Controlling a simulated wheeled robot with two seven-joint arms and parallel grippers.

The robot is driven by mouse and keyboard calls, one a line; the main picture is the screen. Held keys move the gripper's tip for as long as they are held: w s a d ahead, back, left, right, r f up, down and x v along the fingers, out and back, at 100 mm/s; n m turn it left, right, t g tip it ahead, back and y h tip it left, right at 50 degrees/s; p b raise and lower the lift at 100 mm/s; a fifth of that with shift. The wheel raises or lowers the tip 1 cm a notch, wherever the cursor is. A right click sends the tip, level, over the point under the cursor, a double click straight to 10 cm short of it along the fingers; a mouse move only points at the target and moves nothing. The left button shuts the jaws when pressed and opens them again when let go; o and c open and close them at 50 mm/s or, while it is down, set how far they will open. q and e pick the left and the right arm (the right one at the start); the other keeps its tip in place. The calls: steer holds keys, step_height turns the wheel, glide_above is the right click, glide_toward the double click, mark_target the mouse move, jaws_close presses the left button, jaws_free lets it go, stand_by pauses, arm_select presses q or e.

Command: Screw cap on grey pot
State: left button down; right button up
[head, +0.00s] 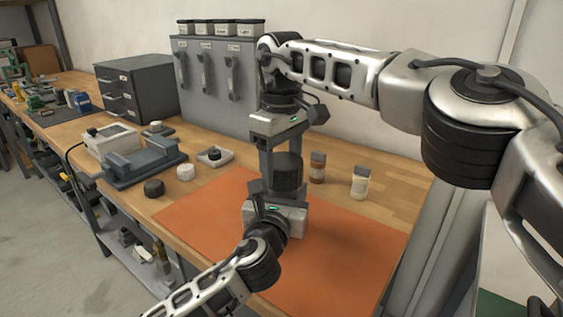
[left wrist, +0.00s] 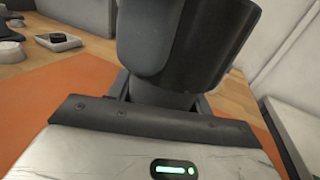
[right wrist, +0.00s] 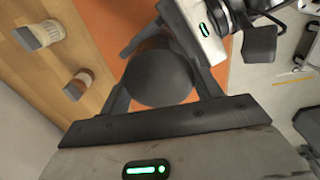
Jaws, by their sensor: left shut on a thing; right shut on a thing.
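A dark grey pot (head: 286,178) stands upright above the orange mat (head: 350,250), between my two grippers. My left gripper (head: 279,193) comes from below and is shut on the pot's lower part; the pot fills the upper middle of the left wrist view (left wrist: 185,45). My right gripper (head: 284,157) points down from above, its fingers closed around the dark round cap (right wrist: 157,77) at the top, seen between the fingers in the right wrist view. The cap is nearly as dark as the pot, and the seam between them cannot be made out.
A brown-bodied bottle (head: 317,167) and a cream bottle (head: 360,182) stand right of the pot. A grey cabinet (head: 215,80) stands behind. The mat's front right is clear.

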arm_select(q)
steer(key=shift+f, duration=0.15)
arm_select(e)
steer(key=shift+r+m, duration=0.1)
steer(key=shift+m, duration=0.8)
steer(key=o, duration=1)
steer(key=shift+c, duration=0.2)
steer(key=shift+r, duration=2.2)
steer(key=shift+c, duration=0.3)
